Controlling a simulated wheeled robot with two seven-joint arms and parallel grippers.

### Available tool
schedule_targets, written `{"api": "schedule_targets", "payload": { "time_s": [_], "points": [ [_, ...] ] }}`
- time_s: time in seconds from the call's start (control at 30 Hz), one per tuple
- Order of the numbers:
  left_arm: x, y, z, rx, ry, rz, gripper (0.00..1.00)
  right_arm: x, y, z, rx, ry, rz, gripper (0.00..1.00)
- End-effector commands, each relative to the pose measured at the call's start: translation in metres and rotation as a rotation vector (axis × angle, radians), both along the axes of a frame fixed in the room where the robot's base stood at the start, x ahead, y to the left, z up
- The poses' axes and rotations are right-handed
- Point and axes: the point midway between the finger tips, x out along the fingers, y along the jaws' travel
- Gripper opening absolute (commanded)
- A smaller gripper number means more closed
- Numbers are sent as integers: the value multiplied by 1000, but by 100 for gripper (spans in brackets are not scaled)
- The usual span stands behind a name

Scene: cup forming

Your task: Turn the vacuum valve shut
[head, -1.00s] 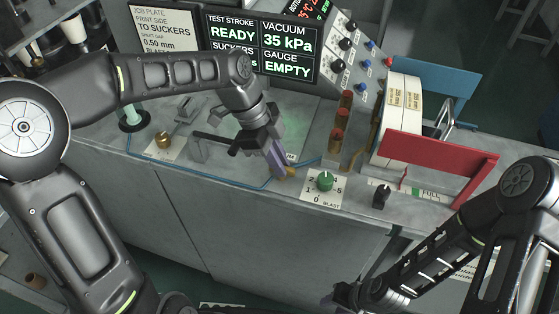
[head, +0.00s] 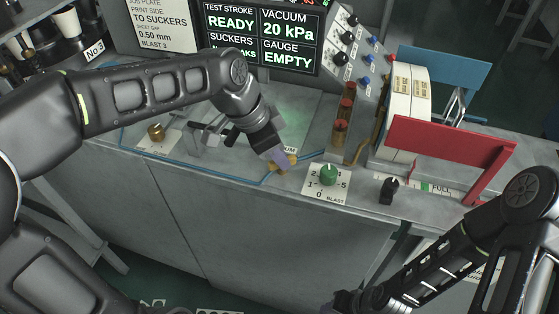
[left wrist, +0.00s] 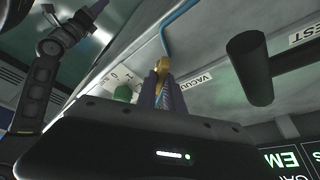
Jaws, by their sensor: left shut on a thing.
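The vacuum valve (head: 292,160) is a small brass-coloured handle on the bench's front edge, left of the green blast knob. In the left wrist view the valve (left wrist: 161,66) shows between my fingertips, beside a label reading "VACUU". My left gripper (head: 280,161) is shut on the valve, and its fingers hide part of it. The left gripper (left wrist: 160,82) also shows in the left wrist view. The display (head: 262,36) reads vacuum 20 kPa. My right gripper (head: 348,301) is dark at the bottom of the head view, and its fingers are unclear.
The green blast knob (head: 328,175) and a black knob (head: 389,189) stand just right of the valve. A red panel (head: 450,146) and a cup stack lie further right. A blue hose (head: 215,180) runs along the bench edge. Another brass knob (head: 156,133) stands left.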

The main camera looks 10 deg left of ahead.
Motion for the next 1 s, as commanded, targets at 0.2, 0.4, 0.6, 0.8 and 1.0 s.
{"api": "schedule_targets", "payload": {
  "time_s": [0.2,0.4,0.6,0.8,1.0],
  "points": [
    [-1,-2,-2,1,-5,201,0,0,0,-20,0,-1,0,36],
    [-1,-2,-3,1,-5,390,0,1,0,-33,-1,-2,-1,36],
    [-2,-3,-2,0,-6,578,0,1,0,-47,-1,-3,-1,36],
    [-2,-4,-2,0,-4,744,0,1,0,-59,-2,-4,-1,36],
    [-2,-5,-1,0,-2,860,0,1,0,-66,-2,-4,-2,36]
  ]
}}
